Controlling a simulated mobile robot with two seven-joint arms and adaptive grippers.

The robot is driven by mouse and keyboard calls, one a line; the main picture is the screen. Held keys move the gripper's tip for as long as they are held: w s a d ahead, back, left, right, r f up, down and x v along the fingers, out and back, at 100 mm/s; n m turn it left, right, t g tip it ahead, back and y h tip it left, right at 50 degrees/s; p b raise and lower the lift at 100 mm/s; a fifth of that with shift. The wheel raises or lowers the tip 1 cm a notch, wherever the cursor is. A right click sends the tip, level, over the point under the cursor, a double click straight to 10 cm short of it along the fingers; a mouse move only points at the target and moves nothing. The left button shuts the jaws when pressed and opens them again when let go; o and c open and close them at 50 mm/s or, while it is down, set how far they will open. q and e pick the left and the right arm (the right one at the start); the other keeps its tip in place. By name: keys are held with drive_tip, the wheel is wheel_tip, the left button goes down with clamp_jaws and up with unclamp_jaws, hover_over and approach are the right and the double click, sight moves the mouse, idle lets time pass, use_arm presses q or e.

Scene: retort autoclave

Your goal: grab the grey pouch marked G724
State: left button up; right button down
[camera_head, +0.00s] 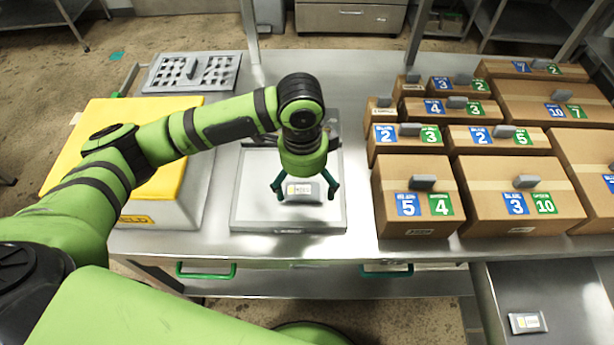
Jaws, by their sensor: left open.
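A grey pouch (317,196) with a pale and yellow label lies on a flat grey tray-like plate (290,225) in the middle of the steel table. The label's writing is too small to read. My left gripper (306,190) is directly above it, pointing down and open, with one finger at each side of the pouch. I cannot tell whether the fingers touch it. A second grey pouch (527,323) with a similar label lies on the lower steel surface at bottom right; its marking is also unreadable. My right gripper is not in view.
Several cardboard boxes (415,205) with blue and green number labels fill the table's right side. A yellow-topped block (180,170) stands at left, partly behind my arm. A grey panel with dark holes (192,72) lies at back left. Bare table (355,90) shows behind the plate.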

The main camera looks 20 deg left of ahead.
sight(302, 194)
use_arm(q)
drive_tip(key=shift+w+a+r, duration=0.25)
drive_tip(key=shift+w+a, duration=0.05)
drive_tip(key=shift+a, duration=0.15)
drive_tip(key=shift+a+f, duration=0.1)
drive_tip(key=shift+f, duration=0.1)
drive_tip(key=shift+f+p, duration=0.55)
drive_tip(key=shift+f, duration=0.3)
wheel_tip(302, 194, down, 4)
drive_tip(key=shift+w+r+p, duration=0.1)
drive_tip(key=shift+r+p, duration=0.1)
drive_tip(key=shift+p, duration=0.4)
drive_tip(key=shift+w+f, duration=0.1)
drive_tip(key=shift+f, duration=0.45)
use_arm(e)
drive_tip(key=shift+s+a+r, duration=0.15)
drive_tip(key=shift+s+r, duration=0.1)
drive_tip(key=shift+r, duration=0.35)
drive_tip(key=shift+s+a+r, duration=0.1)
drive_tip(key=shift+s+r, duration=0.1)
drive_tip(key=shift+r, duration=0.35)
use_arm(q)
drive_tip(key=c, duration=1.2)
drive_tip(key=shift+c, duration=0.7)
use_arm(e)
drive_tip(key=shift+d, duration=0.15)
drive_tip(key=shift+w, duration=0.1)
